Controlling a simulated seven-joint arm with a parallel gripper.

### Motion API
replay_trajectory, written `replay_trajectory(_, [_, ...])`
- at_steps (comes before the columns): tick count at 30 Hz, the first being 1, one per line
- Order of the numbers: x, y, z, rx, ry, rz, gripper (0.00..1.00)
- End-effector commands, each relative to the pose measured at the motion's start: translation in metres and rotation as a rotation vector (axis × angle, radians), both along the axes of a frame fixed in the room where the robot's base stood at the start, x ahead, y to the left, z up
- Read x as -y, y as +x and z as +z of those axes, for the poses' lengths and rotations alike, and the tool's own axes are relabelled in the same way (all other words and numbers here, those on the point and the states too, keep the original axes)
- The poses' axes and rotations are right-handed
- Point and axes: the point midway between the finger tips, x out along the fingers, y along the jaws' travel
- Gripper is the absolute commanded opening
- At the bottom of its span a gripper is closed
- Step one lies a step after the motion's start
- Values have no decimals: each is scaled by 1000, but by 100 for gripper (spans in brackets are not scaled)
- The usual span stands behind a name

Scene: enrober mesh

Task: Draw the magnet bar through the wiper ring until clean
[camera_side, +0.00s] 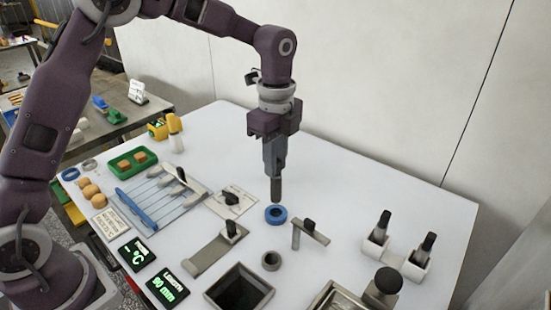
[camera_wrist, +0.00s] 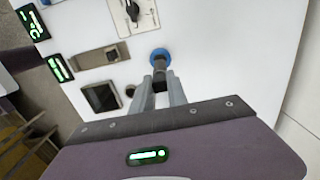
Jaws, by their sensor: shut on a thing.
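My gripper (camera_side: 275,165) points straight down and is shut on a dark grey bar (camera_side: 276,189), which hangs upright below the fingers. The blue wiper ring (camera_side: 276,214) lies on the white table just below the bar's lower end. I cannot tell whether the tip is just above the ring or touches it. In the wrist view, my gripper (camera_wrist: 160,88) has the dark bar (camera_wrist: 159,75) between its fingertips, and the blue ring (camera_wrist: 160,53) shows just beyond it. The bar's upper part is hidden by the fingers.
A grey plate with a black knob (camera_side: 218,250), a small grey ring (camera_side: 271,261) and a square dark opening (camera_side: 240,290) lie in front. A T-shaped piece (camera_side: 309,231) is close to the right. A white holder (camera_side: 410,265) stands farther right. The back right table is clear.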

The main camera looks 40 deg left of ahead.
Motion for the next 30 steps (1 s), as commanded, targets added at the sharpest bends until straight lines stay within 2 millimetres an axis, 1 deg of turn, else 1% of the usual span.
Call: replay_trajectory(30, [0, 0, -93, 0, 0, 0, 0])
